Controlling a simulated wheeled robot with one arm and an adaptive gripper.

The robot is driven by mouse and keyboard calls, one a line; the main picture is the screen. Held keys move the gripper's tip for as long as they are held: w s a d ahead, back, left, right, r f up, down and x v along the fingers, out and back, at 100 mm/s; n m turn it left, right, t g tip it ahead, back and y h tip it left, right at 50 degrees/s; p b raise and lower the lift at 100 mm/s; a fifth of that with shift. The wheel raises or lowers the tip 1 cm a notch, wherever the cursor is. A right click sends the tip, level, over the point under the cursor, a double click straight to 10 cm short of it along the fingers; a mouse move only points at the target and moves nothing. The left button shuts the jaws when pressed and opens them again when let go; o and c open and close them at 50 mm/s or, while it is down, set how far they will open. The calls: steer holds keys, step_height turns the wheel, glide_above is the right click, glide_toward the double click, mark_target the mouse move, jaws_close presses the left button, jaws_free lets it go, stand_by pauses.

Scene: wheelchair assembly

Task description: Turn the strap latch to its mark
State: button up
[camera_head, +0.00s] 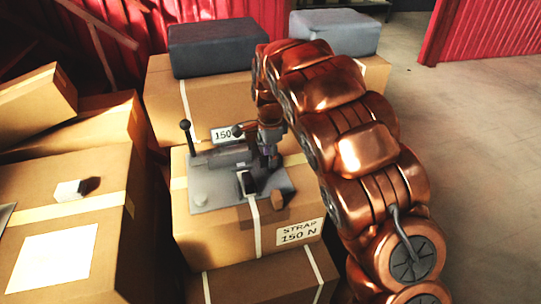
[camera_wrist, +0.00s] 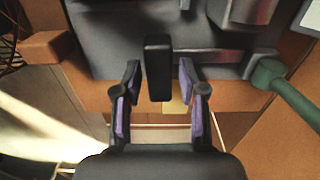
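A grey tensioner with a flat base plate (camera_head: 215,198) sits on a cardboard box labelled "STRAP 150 N" (camera_head: 300,232). A small dark piece (camera_head: 247,184) stands on the plate where the white strap (camera_head: 253,215) begins; I cannot tell for sure whether it is the latch. My gripper (camera_head: 270,160) points down over the plate's right part. In the wrist view my gripper (camera_wrist: 160,80) is open, with its purple-padded fingers on either side of an upright black bar (camera_wrist: 158,68), which looks like a latch handle. Gaps show on both sides of it. I cannot make out a mark.
A thin lever with a black knob (camera_head: 186,126) rises at the plate's left. A green-grey lever (camera_wrist: 285,88) shows right of my fingers in the wrist view. Boxes (camera_head: 65,205) crowd the left; grey cases (camera_head: 218,48) lie behind. Open floor (camera_head: 480,130) is at right.

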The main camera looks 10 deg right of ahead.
steer(key=shift+o, duration=0.6)
steer(key=shift+r, duration=0.1)
step_height(320, 180, up, 12)
stand_by(0.6)
